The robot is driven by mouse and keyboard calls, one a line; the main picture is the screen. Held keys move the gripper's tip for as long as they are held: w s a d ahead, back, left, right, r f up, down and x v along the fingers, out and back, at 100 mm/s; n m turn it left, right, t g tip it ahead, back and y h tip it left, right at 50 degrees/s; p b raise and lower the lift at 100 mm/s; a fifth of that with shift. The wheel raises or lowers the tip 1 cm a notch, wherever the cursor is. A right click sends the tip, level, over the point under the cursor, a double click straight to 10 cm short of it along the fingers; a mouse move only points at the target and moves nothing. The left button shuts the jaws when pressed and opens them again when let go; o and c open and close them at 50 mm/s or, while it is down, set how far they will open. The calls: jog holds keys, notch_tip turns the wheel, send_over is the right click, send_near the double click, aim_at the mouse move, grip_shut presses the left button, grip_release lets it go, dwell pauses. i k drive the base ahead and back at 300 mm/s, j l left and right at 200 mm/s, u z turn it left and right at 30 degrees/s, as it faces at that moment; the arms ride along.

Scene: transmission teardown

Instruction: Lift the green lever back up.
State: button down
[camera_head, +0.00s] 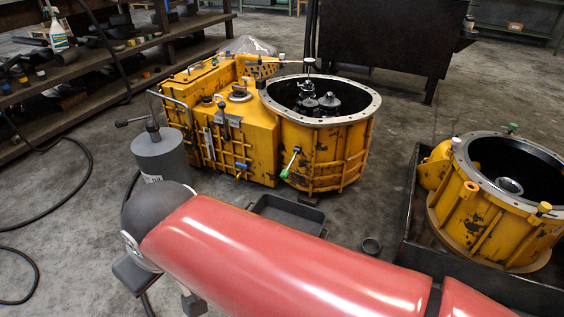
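The green lever (290,163) is on the front of the yellow transmission housing (325,150), below its round flange. It is a short, light rod set at a slant. Its green knob is at the lower left and its pale end at the upper right. Nothing touches it. My red arm crosses the foreground in front of the housing, with a dark grey joint at its left end. I cannot make out any gripper fingers in this view.
A dark tray (288,214) lies on the floor below the lever. A grey oil can (163,158) stands left of the housing. A second yellow housing (490,220) sits in a dark bin at the right. Shelving fills the upper left.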

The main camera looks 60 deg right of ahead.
aim_at(297, 150)
jog(key=i+l+z, duration=0.25)
jog(key=i+z, duration=0.2)
jog(key=i+l+z, duration=0.1)
jog(key=i+z, duration=0.35)
jog(key=i+l+z, duration=0.15)
jog(key=i+l, duration=0.15)
